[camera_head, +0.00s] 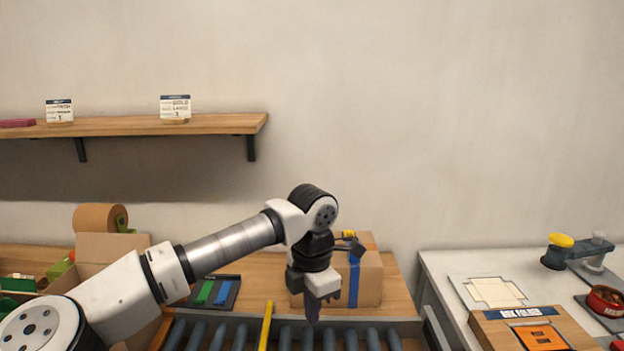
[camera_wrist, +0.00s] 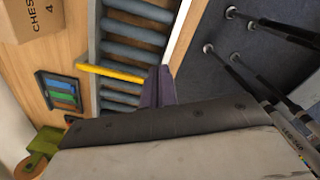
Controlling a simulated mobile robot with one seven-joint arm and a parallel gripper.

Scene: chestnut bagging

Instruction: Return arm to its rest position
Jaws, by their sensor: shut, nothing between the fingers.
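My gripper (camera_head: 313,309) points down above the roller conveyor in the head view, in front of a cardboard box with a blue strap. In the wrist view its dark purple fingers (camera_wrist: 158,88) are together and hold nothing. My arm reaches in from the lower left of the head view, raised over the bench. The fingertips appear above the rollers (camera_head: 290,335), near a yellow bar (camera_head: 266,326). The wrist view shows the yellow bar (camera_wrist: 110,73) just left of the fingers.
The cardboard box (camera_head: 370,280) stands right behind my gripper. A tray with green and blue pieces (camera_head: 214,292) lies on the wooden bench. A tape roll (camera_head: 100,217) is at left. A white table (camera_head: 440,265) stands at right. A wall shelf (camera_head: 220,123) hangs upper left.

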